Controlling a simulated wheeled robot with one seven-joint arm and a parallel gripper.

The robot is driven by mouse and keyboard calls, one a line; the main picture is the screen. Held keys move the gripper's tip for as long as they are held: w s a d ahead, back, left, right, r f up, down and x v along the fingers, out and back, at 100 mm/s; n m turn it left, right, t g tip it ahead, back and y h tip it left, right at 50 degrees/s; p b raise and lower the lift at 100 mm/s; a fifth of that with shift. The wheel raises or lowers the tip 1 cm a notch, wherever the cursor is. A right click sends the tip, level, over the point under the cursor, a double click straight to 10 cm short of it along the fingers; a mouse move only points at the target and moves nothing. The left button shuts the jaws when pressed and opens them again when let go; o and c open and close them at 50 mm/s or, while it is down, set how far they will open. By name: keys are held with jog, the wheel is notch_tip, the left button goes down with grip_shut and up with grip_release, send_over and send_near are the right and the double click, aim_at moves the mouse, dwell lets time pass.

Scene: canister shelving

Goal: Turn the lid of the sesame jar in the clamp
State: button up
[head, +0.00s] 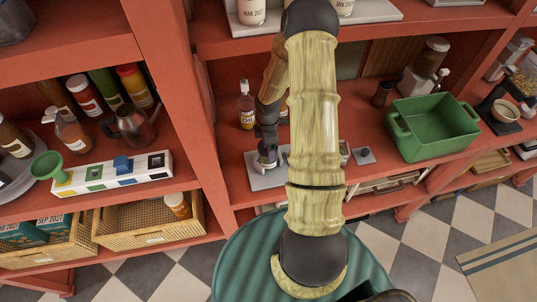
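My arm crosses the middle of the head view and hides much of the shelf behind it. My gripper (267,158) points down at the left of the arm, low over a pale grey plate (262,183) on the middle shelf. Something small, greyish and round shows at the fingertips; I cannot tell whether it is the sesame jar's lid. The jar and the clamp cannot be made out clearly, being small and partly behind my arm. Whether the fingers are open or shut does not show.
A bottle with a yellow label (246,106) stands just left of my gripper. A green bin (432,128) and a small grey square (364,156) are to the right. A red upright (188,95) divides the shelving at left. A white box with colored squares (114,174) lies left.

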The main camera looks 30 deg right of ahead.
jog(key=m+b, duration=0.2)
jog(key=m, duration=0.4)
jog(key=shift+f+m, duration=0.1)
jog(key=shift+m, duration=0.3)
jog(key=m+b, duration=0.1)
jog(key=m, duration=0.9)
jog(key=shift+b, duration=0.4)
jog(key=m, duration=0.5)
jog(key=shift+m, duration=0.3)
jog(key=c, duration=1.3)
jog(key=shift+o, duration=0.2)
